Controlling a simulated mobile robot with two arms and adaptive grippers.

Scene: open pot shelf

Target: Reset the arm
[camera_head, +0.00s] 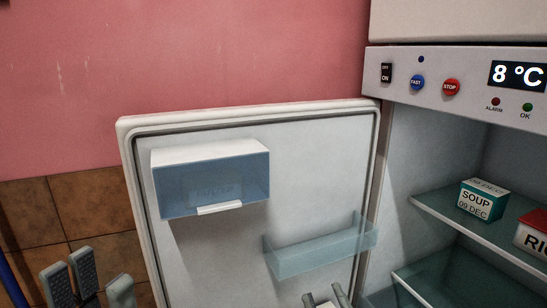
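My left gripper (98,284) shows at the bottom left, in front of the brown wall tiles. Its grey fingers stand apart, with nothing seen between them. My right gripper (325,297) shows only by its fingertips at the bottom edge, below the clear door shelf. Its tips are spread apart and hold nothing that I can see. The rest of both arms is out of view.
The fridge door (215,245) stands open, with a closed bluish box (212,187) and a clear door shelf (320,250) on it. Inside the fridge, a soup carton (475,203) and a red-and-white box (534,236) stand on a shelf (440,211).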

